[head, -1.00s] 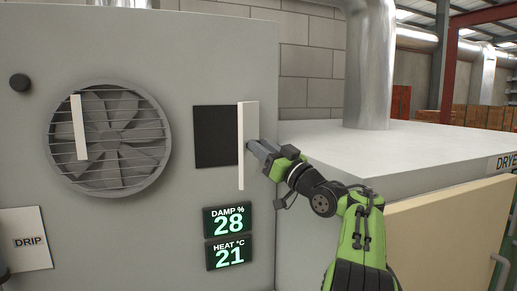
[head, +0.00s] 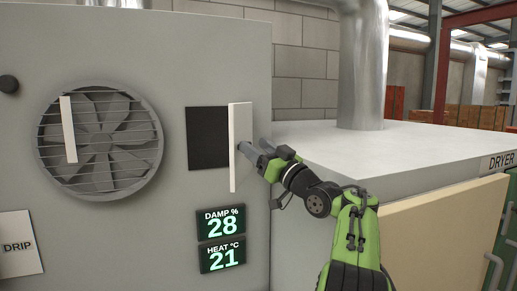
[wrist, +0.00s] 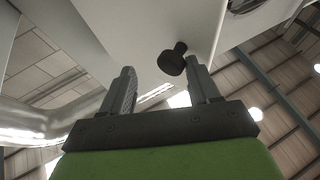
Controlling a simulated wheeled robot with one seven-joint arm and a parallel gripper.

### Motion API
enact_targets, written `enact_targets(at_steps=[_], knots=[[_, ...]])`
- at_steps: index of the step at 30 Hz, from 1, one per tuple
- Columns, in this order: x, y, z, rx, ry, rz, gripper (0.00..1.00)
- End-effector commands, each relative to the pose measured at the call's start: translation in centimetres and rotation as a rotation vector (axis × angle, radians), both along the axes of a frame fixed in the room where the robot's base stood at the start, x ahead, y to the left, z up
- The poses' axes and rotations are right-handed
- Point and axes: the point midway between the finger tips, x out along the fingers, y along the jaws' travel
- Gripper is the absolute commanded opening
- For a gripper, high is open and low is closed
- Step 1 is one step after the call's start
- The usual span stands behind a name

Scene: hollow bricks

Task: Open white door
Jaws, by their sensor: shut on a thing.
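The white door (head: 240,150) is a narrow upright panel standing out from the grey cabinet front, beside a dark square opening (head: 208,138) on its left. My gripper (head: 245,149) is at the right-hand face of the door, about mid-height. In the wrist view, my gripper (wrist: 160,66) has a black knob (wrist: 172,62) between its fingertips, close to the right finger. The knob sticks out from a pale surface above it. My gripper is shut on this knob. In the head view the knob is hidden behind the fingers.
A round fan grille (head: 98,140) with a white strip (head: 68,130) over it is left of the opening. Two displays (head: 221,239) sit below the door. A white-topped dryer (head: 400,145) with a metal duct (head: 362,65) stands right, beside my arm.

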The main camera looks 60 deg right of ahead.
Motion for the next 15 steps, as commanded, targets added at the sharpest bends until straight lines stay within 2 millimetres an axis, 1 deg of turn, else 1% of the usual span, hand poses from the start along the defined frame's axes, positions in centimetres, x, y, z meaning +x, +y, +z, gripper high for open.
enact_targets(at_steps=[1,8,11,14,15], knots=[[0.0,-0.4,-0.3,0.006,0.005,-0.009,0.55],[-0.3,-0.4,-0.5,0.006,0.006,-0.010,0.55],[-1.6,-0.1,-1.2,0.004,0.006,-0.011,0.55],[-3.9,0.3,-2.3,0.004,0.004,-0.012,0.55],[-5.0,0.6,-2.8,0.004,0.004,-0.012,0.55]])
